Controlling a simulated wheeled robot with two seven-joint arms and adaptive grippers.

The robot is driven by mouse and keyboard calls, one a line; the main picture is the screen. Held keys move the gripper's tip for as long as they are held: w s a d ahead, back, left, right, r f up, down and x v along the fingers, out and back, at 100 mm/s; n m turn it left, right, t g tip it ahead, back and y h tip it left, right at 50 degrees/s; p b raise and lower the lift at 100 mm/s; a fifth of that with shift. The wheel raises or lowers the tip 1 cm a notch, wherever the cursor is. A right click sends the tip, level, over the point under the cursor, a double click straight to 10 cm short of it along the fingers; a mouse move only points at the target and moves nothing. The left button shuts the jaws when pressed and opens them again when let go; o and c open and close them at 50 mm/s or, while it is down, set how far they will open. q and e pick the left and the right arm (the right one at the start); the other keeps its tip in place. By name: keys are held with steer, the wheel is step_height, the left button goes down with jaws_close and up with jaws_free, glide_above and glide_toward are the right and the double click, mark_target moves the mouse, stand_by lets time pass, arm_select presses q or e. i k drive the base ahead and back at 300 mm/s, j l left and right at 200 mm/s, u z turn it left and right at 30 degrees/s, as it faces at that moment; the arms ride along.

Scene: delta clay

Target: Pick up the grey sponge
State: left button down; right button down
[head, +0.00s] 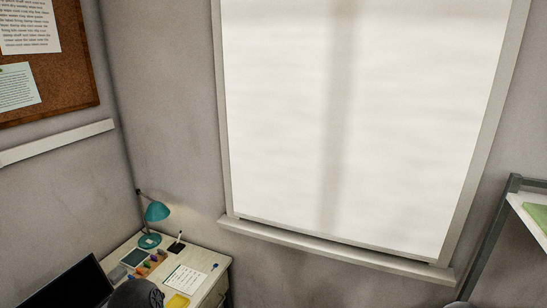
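I see no grey sponge in the head view. Neither of my grippers can be made out. A dark grey rounded shape (136,293) at the bottom edge covers part of the desk, and I cannot tell what it is. A small grey curved shape (458,304) just shows at the bottom edge on the right, also too cut off to tell.
A pale desk (215,262) stands in the corner at lower left with a teal lamp (156,212), a paper sheet (185,279), a yellow item (178,301) and a dark screen (70,288). A large window (360,110) fills the middle. A shelf (515,185) stands at right.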

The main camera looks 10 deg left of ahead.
mark_target(117, 274)
steer(key=u, duration=1.5)
